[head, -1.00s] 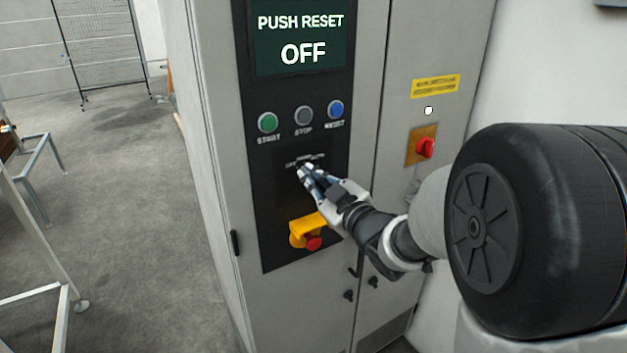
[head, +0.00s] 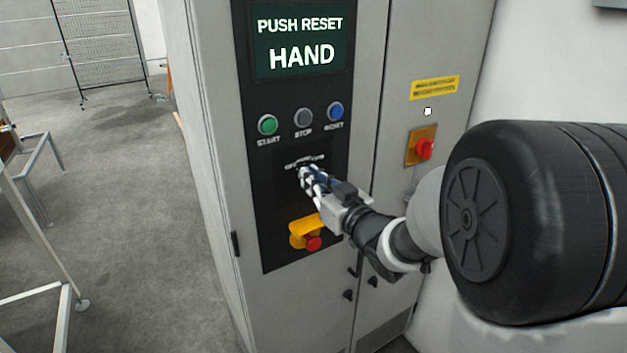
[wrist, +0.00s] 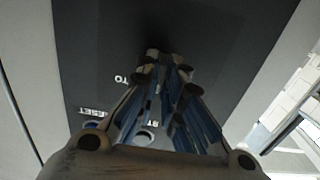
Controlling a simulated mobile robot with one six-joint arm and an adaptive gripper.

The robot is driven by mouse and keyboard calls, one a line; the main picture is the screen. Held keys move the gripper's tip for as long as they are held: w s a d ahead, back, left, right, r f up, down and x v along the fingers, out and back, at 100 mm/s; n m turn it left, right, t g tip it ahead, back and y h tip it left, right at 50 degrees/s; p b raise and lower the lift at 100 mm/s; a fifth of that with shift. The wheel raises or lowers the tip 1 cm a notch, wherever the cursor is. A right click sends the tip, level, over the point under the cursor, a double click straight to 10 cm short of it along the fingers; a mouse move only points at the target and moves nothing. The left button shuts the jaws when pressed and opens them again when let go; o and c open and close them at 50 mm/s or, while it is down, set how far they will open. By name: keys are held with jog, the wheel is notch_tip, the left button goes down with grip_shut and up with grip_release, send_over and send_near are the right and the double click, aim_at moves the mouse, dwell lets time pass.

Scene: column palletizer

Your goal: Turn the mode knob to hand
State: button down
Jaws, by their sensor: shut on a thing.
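The mode knob is on the black control panel (head: 262,190) of the grey cabinet, below a small row of white labels. My fingers hide it in the head view, and it is too dark to make out in the wrist view. My gripper (head: 305,174) is shut on the knob, with its fingertips against the panel. The fingers also show in the wrist view (wrist: 162,72), pointing at the panel. The screen (head: 301,42) above reads "PUSH RESET" and "HAND".
Green start (head: 267,125), grey stop (head: 303,117) and blue reset (head: 335,112) buttons sit just above. A yellow-shrouded red emergency stop (head: 312,243) is close below my gripper. A red switch (head: 424,149) is on the right door. Open floor lies left.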

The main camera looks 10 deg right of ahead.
jog(key=shift+r, duration=0.1)
jog(key=c, duration=1.7)
grip_release()
jog(key=v, duration=0.7)
jog(key=shift+s, duration=0.2)
